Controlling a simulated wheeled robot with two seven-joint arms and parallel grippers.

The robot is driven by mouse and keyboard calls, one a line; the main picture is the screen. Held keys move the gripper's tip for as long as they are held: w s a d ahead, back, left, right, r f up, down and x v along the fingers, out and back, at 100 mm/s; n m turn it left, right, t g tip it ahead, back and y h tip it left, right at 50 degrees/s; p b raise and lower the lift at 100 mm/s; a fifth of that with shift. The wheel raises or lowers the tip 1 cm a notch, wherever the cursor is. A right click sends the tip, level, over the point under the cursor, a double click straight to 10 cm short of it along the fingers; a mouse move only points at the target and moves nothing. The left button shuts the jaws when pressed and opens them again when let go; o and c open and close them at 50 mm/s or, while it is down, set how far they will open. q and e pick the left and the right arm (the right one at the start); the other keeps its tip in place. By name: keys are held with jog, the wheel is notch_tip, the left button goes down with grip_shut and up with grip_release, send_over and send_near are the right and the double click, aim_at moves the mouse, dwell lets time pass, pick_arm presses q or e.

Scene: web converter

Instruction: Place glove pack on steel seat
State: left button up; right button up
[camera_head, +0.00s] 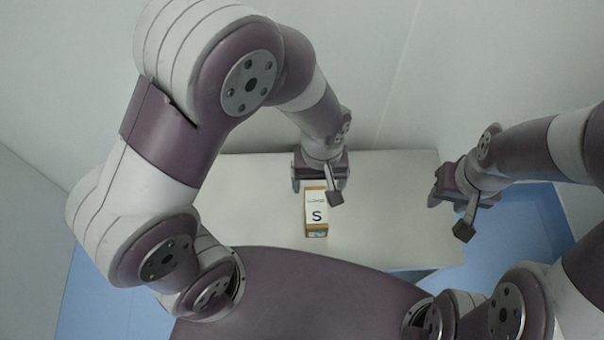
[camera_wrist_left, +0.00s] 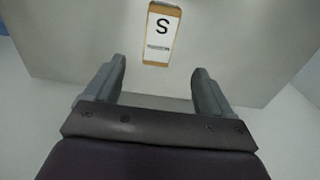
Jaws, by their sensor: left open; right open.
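The glove pack is a small white and orange-brown box marked with a black "S" (camera_head: 316,212). It rests on a pale grey flat top (camera_head: 380,225), and it also shows at the top middle of the left wrist view (camera_wrist_left: 160,40). My left gripper (camera_head: 320,180) is open at the far end of the pack. In the left wrist view its two fingers are apart with nothing between them, and the pack lies beyond their tips. My right gripper (camera_head: 447,190) is open and empty, off the right edge of the top. I cannot tell whether this pale top is the steel seat.
The pale top is bare around the pack, with free room to its left and right. A pale wall (camera_head: 375,60) stands close behind it. Blue floor (camera_head: 520,235) shows on the right. My left arm hides part of the left side.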

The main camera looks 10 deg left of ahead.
pick_arm(q)
jog(key=s+a+r+m+t, duration=0.1)
jog(key=a+r+m, duration=0.2)
jog(key=a, duration=0.9)
notch_tip(320, 180, up, 3)
jog(key=shift+a+r, duration=0.2)
jog(key=shift+a, duration=0.05)
jog(key=shift+s, duration=0.15)
jog(key=shift+c, duration=0.3)
